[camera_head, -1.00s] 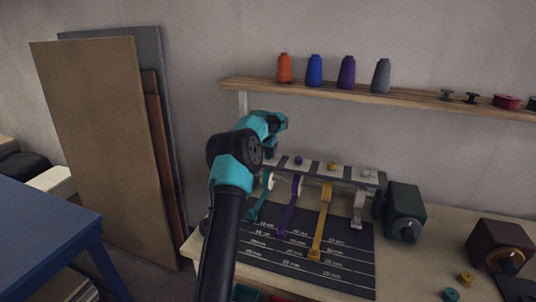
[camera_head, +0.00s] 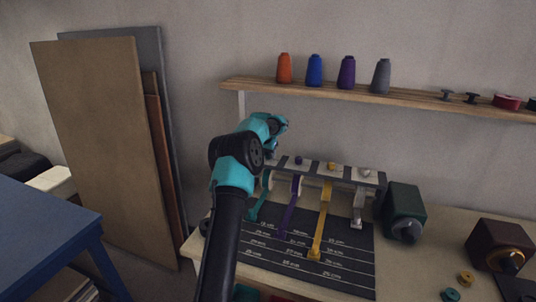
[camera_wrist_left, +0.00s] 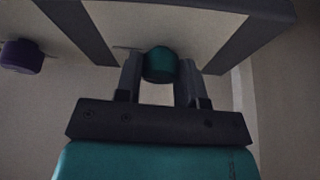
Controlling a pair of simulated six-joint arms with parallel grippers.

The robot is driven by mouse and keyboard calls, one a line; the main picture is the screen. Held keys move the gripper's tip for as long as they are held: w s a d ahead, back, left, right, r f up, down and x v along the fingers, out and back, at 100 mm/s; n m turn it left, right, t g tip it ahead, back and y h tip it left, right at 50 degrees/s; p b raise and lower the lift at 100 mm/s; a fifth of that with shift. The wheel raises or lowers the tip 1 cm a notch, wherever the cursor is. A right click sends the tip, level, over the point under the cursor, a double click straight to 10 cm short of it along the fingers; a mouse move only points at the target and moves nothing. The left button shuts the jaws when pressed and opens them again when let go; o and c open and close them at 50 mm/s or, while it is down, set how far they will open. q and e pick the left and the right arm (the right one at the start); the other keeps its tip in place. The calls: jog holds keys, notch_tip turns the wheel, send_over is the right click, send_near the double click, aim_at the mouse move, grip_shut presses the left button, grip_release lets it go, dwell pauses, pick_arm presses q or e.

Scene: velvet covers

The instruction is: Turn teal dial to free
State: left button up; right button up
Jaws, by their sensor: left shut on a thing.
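The teal dial (camera_wrist_left: 160,64) is a small round knob on the pale panel in the left wrist view. My left gripper (camera_wrist_left: 160,72) is shut on it, with one finger on each side. In the head view my left gripper (camera_head: 271,153) is at the left end of the rail (camera_head: 318,169), and it and the arm hide the teal dial there. A teal ribbon (camera_head: 260,205) hangs below that end. I see no readable mark showing the dial's setting. My right gripper is not in view.
A purple knob (camera_head: 298,160), a yellow knob (camera_head: 332,166) and a pale knob (camera_head: 365,172) sit along the rail. Ribbons hang over a dark marked mat (camera_head: 345,275). A green box (camera_head: 405,210) stands right of the rail; a shelf (camera_head: 330,92) with thread cones is above.

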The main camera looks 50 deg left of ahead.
pick_arm(q)
jog(key=shift+n, duration=0.4)
jog(key=n+y, duration=0.1)
jog(key=n, duration=0.2)
jog(key=shift+d+g, duration=0.1)
jog(key=shift+g, duration=0.3)
jog(key=n, duration=0.2)
jog(key=n+g+y, duration=0.1)
jog(key=n, duration=0.1)
jog(key=shift+w+n+y, duration=0.15)
jog(key=shift+n+y, duration=0.15)
jog(key=shift+n, duration=0.1)
jog(key=n+g, duration=0.2)
jog(key=n, duration=0.2)
jog(key=shift+w+n, duration=0.1)
jog(key=shift+n, duration=0.2)
jog(key=n+g, duration=0.2)
jog(key=n, duration=0.2)
jog(key=shift+n, duration=0.4)
jog(key=o, duration=0.9)
